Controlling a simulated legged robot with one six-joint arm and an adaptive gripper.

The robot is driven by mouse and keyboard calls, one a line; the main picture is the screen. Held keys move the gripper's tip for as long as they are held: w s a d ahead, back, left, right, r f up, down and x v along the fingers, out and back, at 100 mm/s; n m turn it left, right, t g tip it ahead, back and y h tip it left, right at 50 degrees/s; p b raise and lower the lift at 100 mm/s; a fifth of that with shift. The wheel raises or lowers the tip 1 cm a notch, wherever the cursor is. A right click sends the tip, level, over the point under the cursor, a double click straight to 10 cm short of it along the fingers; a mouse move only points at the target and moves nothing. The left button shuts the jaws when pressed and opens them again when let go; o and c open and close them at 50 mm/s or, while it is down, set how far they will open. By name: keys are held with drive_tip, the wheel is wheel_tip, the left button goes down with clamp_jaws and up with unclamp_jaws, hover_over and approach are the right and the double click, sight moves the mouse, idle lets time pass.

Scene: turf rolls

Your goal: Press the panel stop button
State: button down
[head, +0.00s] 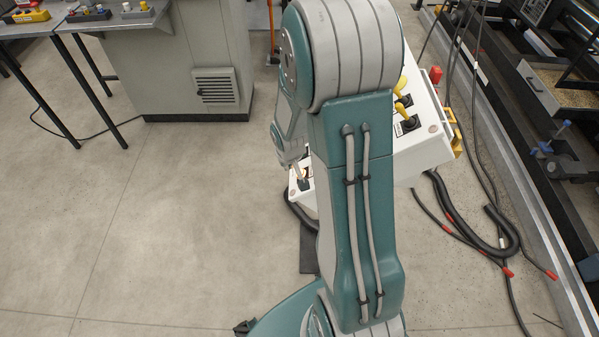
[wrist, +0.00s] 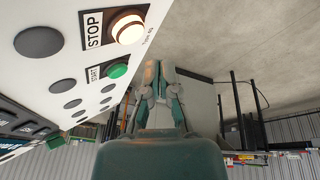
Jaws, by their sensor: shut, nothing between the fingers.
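In the wrist view, the stop button (wrist: 127,27) is a round, pale, lit cap in a reddish ring, beside a black-and-white STOP label (wrist: 92,29). It sits on a white panel (wrist: 62,75) that fills the left side. My gripper (wrist: 160,70) is shut and empty. Its fingertips show below and to the right of the button in the picture, with a visible gap between them and the button. In the head view, my arm covers much of the white console (head: 425,150), and the stop button cannot be made out there.
A green START button (wrist: 117,71) and several dark round plugs lie on the same panel. In the head view, yellow levers (head: 402,108) stand on the console. A grey cabinet (head: 190,60) and tables stand at the back left.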

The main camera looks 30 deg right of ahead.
drive_tip(key=shift+w+a+r, duration=0.3)
drive_tip(key=shift+a+r, duration=0.15)
drive_tip(key=shift+r, duration=0.2)
drive_tip(key=shift+w+a+r, duration=0.3)
drive_tip(key=shift+a+r, duration=0.15)
drive_tip(key=shift+r, duration=0.15)
drive_tip(key=shift+r, duration=0.1)
